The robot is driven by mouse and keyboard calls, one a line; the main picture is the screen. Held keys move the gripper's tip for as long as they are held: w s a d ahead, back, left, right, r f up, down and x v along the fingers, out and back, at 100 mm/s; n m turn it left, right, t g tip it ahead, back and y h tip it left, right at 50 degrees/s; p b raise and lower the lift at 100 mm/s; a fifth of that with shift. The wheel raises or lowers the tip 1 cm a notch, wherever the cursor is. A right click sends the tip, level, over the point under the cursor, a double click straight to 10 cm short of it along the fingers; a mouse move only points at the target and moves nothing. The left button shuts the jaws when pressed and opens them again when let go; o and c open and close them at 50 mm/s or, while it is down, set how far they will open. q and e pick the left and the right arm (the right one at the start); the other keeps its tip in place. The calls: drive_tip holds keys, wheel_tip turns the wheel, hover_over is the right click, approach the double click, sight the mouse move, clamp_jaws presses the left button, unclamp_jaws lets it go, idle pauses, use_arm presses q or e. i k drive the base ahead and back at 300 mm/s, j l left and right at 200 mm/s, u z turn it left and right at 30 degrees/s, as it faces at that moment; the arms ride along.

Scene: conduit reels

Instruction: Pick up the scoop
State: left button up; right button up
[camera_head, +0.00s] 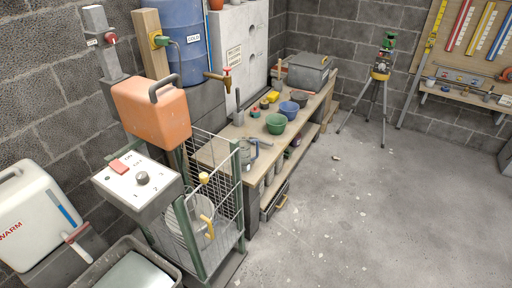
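I cannot make out a scoop for certain in the head view. A small pale object (336,157) lies on the floor. Neither of my grippers is in view.
A wire cage (212,180) with a yellow handle stands before the bench's near end. An orange container (150,112), a white control box (137,180) and a grey bin (168,270) crowd the left. A tripod (381,77) stands behind. The floor at right is mostly clear.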

sight(261, 142)
drive_tip(key=i+l+u, duration=0.2)
drive_tip(key=i+l, duration=0.35)
drive_tip(key=i+l+u, duration=0.2)
drive_tip(key=i+l, duration=0.3)
drive_tip(key=l, duration=0.1)
